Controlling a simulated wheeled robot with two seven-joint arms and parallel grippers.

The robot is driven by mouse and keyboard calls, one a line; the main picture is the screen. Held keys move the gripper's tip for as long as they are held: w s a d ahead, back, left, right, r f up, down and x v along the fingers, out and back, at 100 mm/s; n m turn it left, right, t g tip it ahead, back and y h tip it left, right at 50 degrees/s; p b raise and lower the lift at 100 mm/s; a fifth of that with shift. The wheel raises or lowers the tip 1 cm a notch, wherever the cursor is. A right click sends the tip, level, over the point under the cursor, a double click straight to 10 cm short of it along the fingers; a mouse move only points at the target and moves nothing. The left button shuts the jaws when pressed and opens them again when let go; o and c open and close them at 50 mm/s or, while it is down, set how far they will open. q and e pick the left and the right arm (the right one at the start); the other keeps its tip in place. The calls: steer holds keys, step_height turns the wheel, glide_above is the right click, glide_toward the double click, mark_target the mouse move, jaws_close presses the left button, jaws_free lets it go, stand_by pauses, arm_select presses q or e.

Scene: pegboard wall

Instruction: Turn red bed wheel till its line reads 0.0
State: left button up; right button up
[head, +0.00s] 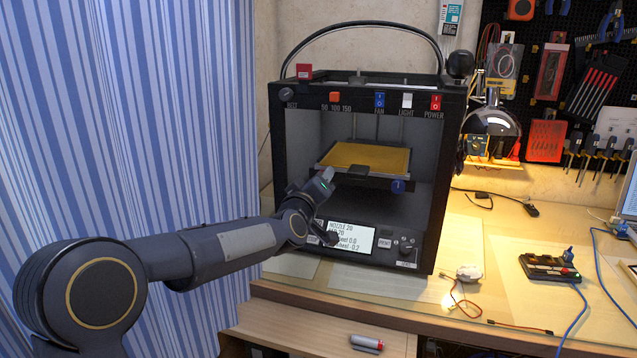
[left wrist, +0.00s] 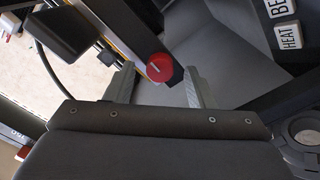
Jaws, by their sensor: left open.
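The red bed wheel (left wrist: 160,67) shows in the left wrist view, a small round knob with a short pale line on its face. My left gripper (left wrist: 159,74) is open, with one finger on each side of the wheel and visible gaps between. I cannot tell how deep the fingers reach around it. In the head view my left gripper (head: 325,181) is at the front left of the printer's bed (head: 366,159), and the red wheel is hidden there.
The black printer (head: 445,140) stands on the wooden bench, its chamber open at the front. A blue wheel (head: 397,186) sits under the bed's front right. A small sensor with wires (head: 469,273) and a red-capped tube (head: 366,343) lie nearby.

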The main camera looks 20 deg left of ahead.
arm_select(q)
steer(key=s, duration=0.7)
steer(key=shift+s+f, duration=0.15)
steer(key=shift+s, duration=0.15)
steer(key=shift+a, duration=0.15)
